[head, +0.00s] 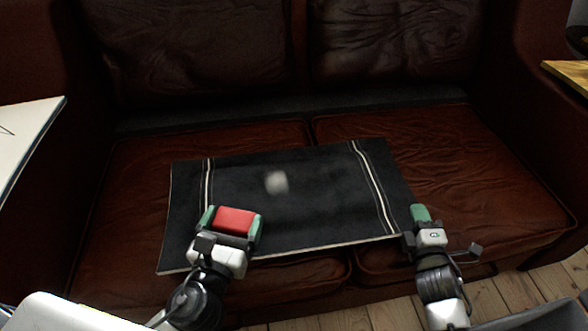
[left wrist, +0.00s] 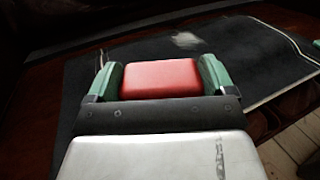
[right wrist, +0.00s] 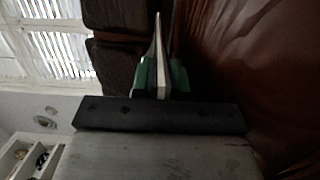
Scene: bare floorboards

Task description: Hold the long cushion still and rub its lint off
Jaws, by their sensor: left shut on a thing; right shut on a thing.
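The long cushion (head: 310,215) is a flat black rectangle with white stripes near both ends, lying across the front of the sofa seat. A pale, fuzzy lint patch (head: 277,182) lies on its middle; it also shows in the left wrist view (left wrist: 186,40). My left gripper (head: 233,222) is shut on a red block-like tool (head: 235,220) over the cushion's front left part. I cannot tell whether the tool touches the cloth. My right gripper (head: 420,214) is shut on the cushion's right edge, seen edge-on between the green fingers in the right wrist view (right wrist: 160,60).
The brown leather sofa (head: 470,150) has a tall back behind the cushion and arms at both sides. A white tabletop (head: 25,130) stands at the left and a wooden surface (head: 570,75) at the right. Bare floorboards (head: 490,300) show at the front right.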

